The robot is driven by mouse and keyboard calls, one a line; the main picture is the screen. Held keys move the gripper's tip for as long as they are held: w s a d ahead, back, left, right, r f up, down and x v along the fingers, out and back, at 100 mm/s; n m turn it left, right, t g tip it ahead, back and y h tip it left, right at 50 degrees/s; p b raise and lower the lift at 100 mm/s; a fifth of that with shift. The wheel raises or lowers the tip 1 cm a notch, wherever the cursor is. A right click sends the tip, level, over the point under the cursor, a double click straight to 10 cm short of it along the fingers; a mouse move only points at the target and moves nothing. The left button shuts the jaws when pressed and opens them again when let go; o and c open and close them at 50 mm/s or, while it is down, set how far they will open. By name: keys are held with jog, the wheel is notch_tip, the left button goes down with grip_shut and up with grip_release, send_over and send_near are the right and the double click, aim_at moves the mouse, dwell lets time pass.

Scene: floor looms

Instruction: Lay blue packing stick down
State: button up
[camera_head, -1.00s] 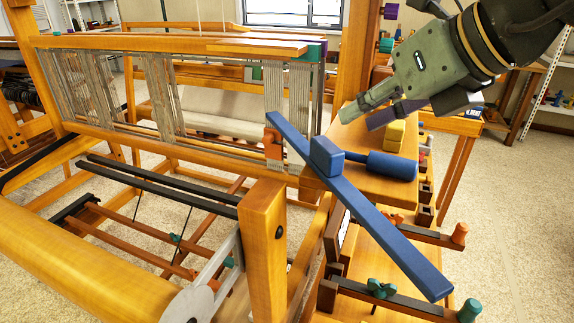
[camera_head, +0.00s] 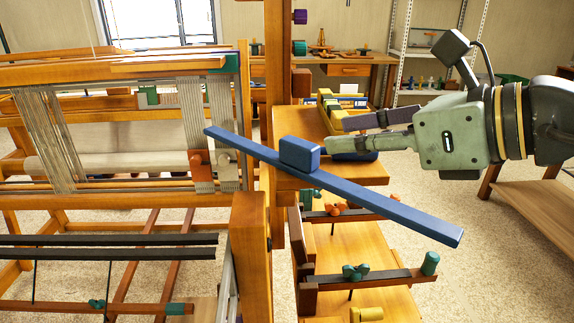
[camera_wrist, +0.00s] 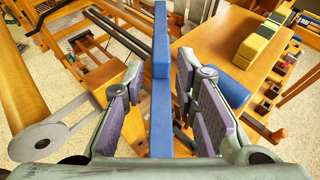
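The blue packing stick (camera_head: 375,198) is a long flat bar with a blue block on its top. It slants across the front right corner of the loom, its left end near the hanging cords. In the wrist view, the stick (camera_wrist: 160,125) runs up the middle between my fingers. A blue cylinder (camera_wrist: 236,88) shows right of it; whether it joins the stick I cannot tell. My gripper (camera_head: 337,132) is close behind or above the stick's block in the head view. In the wrist view, my gripper (camera_wrist: 160,68) has its fingers apart, with small gaps beside the stick.
The wooden loom post (camera_head: 250,225) stands below the stick. A wooden bench (camera_head: 368,174) lies behind it, with a yellow block (camera_wrist: 258,42) on top. A lower rack carries pegs and a teal knob (camera_head: 430,262). Open carpet lies to the right.

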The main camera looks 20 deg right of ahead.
aim_at(303, 143)
jog(key=p+x, duration=0.2)
jog(key=x, duration=0.7)
jog(key=shift+w+f, duration=0.1)
jog(key=shift+w, duration=0.15)
grip_shut()
